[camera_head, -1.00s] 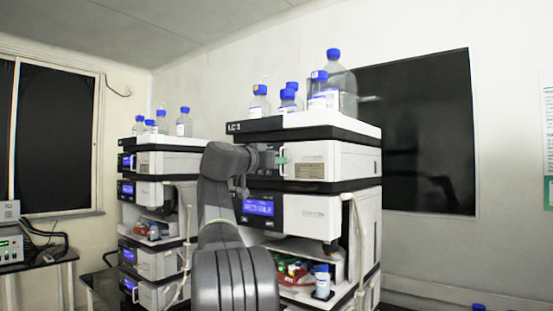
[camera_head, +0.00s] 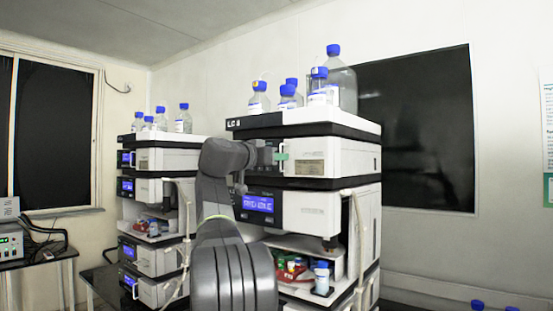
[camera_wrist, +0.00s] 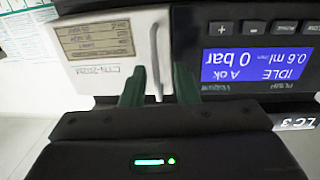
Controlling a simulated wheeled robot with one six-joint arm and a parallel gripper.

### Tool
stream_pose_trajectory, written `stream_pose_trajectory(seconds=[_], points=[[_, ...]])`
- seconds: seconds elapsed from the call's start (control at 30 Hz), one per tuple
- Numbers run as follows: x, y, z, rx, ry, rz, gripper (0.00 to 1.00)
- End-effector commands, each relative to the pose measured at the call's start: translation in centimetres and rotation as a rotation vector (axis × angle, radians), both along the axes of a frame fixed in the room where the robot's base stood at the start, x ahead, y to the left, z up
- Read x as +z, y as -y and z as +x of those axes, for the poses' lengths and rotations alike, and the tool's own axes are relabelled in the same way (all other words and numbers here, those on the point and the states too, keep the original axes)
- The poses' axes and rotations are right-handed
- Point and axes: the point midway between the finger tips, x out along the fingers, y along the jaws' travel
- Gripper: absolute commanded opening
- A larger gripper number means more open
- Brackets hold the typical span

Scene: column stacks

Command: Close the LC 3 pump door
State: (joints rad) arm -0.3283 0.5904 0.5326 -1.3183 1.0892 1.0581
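The LC 3 stack carries its label (camera_head: 234,124) at the top left. Its pump is the upper module, with a white door (camera_head: 318,158); the door also shows upside down in the wrist view (camera_wrist: 98,50). A pale upright handle (camera_wrist: 155,55) stands on the door beside the blue display (camera_wrist: 250,65), which reads IDLE and 0 bar. My gripper (camera_wrist: 159,88) is open, with one dark green finger on each side of the handle and gaps between. In the head view my gripper (camera_head: 281,157) is at the door's left part. I cannot tell whether the door is slightly ajar.
Several blue-capped bottles (camera_head: 341,85) stand on top of the stack. A lower module (camera_head: 310,210) and a shelf with small bottles (camera_head: 321,278) are below. Another stack (camera_head: 165,160) stands to the left. A pale tube (camera_head: 357,240) hangs on the right side.

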Motion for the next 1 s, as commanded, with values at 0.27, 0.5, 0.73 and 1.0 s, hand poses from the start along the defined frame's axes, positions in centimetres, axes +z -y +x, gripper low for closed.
stream_pose_trajectory(seconds=[0.27,0.5,0.73,1.0], points=[[-0.4,-3.5,-4.0,0.005,0.003,0.000,0.28],[-0.2,-6.8,-7.9,0.005,0.002,0.001,0.28],[-0.1,-8.5,-9.9,0.002,0.001,-0.001,0.28],[0.0,-8.7,-10.2,0.001,0.001,-0.001,0.28]])
